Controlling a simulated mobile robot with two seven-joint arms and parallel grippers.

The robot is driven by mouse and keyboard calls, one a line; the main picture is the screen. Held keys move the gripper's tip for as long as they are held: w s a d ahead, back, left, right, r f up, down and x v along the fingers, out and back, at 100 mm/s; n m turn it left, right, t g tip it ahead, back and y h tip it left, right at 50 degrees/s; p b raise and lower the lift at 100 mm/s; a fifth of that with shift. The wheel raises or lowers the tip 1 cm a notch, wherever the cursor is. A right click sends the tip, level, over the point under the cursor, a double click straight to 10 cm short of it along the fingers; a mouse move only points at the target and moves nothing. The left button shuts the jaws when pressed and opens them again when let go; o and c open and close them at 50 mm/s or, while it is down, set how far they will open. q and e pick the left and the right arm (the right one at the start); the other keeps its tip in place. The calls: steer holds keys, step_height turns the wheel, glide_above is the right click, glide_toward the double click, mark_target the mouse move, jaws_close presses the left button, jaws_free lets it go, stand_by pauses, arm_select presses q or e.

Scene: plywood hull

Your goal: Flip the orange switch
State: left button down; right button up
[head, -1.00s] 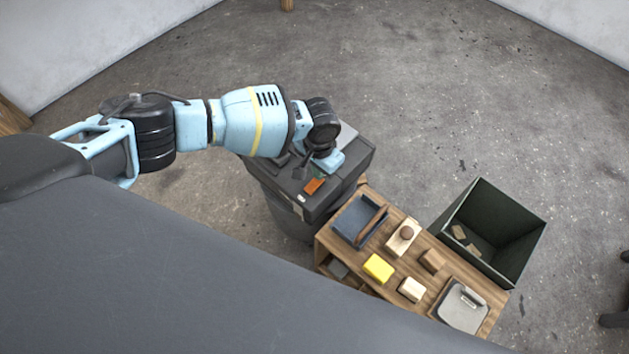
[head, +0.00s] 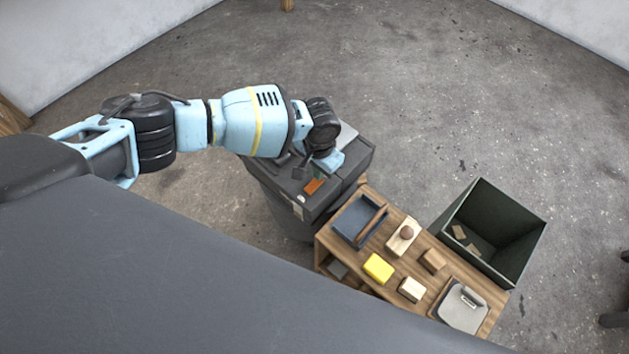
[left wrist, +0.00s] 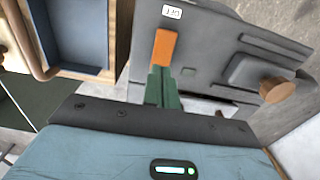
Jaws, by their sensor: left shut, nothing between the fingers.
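The orange switch (head: 314,186) sits on top of a dark grey machine housing (head: 325,204). In the left wrist view the orange switch (left wrist: 164,47) is a narrow block below a small white label (left wrist: 172,12). My left gripper (head: 318,174) is over the housing beside the switch. In the left wrist view its green fingers (left wrist: 161,72) are shut together and empty, with tips at the switch's near end. I cannot tell whether they touch it. My right gripper is not in view.
A wooden table (head: 411,252) adjoins the housing, carrying a blue tray (head: 347,232), a yellow block (head: 379,268) and other small items. A dark green bin (head: 515,262) stands to its right. A round brown knob (left wrist: 277,90) is on the housing. Floor behind is clear.

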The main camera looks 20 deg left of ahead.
arm_select(q)
steer(key=shift+f+b, duration=0.5)
steer(key=shift+f, duration=0.5)
stand_by(0.6)
steer(key=shift+r+p, duration=0.65)
steer(key=shift+r, duration=0.05)
steer(key=shift+r+p, duration=0.55)
steer(key=shift+r, duration=0.1)
step_height(320, 180, up, 2)
steer(key=shift+r+p, duration=0.1)
steer(key=shift+p, duration=1)
steer(key=shift+r+p, duration=0.95)
steer(key=shift+r, duration=0.2)
